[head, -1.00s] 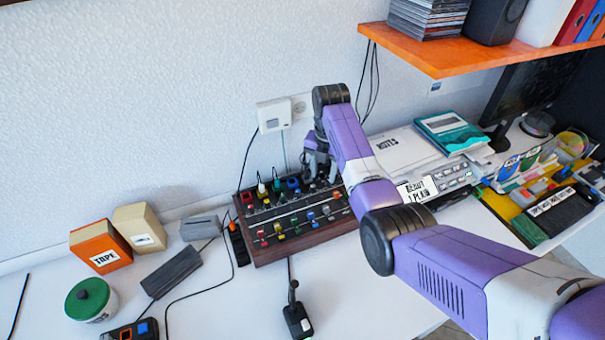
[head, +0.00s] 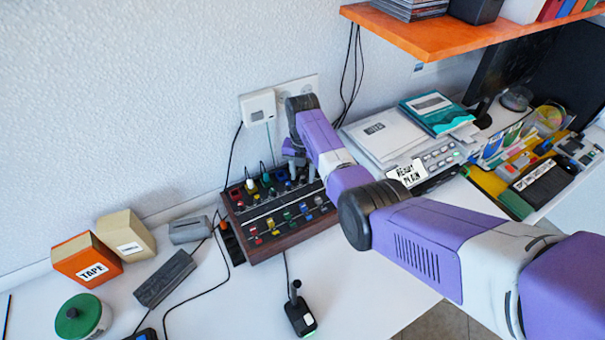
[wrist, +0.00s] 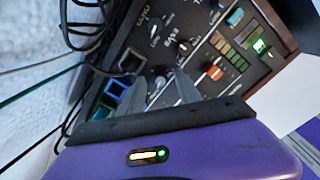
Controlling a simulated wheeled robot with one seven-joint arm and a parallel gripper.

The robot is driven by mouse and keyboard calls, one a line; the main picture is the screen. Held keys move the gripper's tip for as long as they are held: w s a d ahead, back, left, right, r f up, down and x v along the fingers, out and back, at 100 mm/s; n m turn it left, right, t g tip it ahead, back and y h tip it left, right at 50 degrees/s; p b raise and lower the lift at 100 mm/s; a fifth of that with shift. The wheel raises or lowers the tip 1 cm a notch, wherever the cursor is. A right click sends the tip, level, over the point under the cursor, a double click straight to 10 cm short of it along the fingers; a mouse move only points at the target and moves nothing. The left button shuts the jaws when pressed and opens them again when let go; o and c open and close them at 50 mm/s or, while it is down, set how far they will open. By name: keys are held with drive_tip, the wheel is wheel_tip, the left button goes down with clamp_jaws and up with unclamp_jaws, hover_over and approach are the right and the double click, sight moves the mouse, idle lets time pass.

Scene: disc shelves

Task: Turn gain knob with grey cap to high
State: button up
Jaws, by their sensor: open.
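The mixer (head: 258,248) is a dark panel with a wooden case, coloured sliders and knobs, lying on the white desk. My gripper (head: 296,162) is over its back right part, pointing down, and my arm hides some of the panel. In the wrist view, my gripper (wrist: 165,84) has its two grey fingers apart, close to the panel. A small knob with a grey cap (wrist: 159,82) shows between the fingertips, partly hidden by them. Contact cannot be told. Two black knobs with pale marks, one (wrist: 183,46) nearer, stand beyond it.
Blue-framed sockets (wrist: 112,90) and black cables (wrist: 85,28) lie left of my fingers in the wrist view. An orange slider cap (wrist: 214,72) is to the right. A small joystick (head: 299,314) stands before the mixer. An orange shelf (head: 440,40) hangs at upper right.

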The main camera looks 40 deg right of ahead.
clamp_jaws()
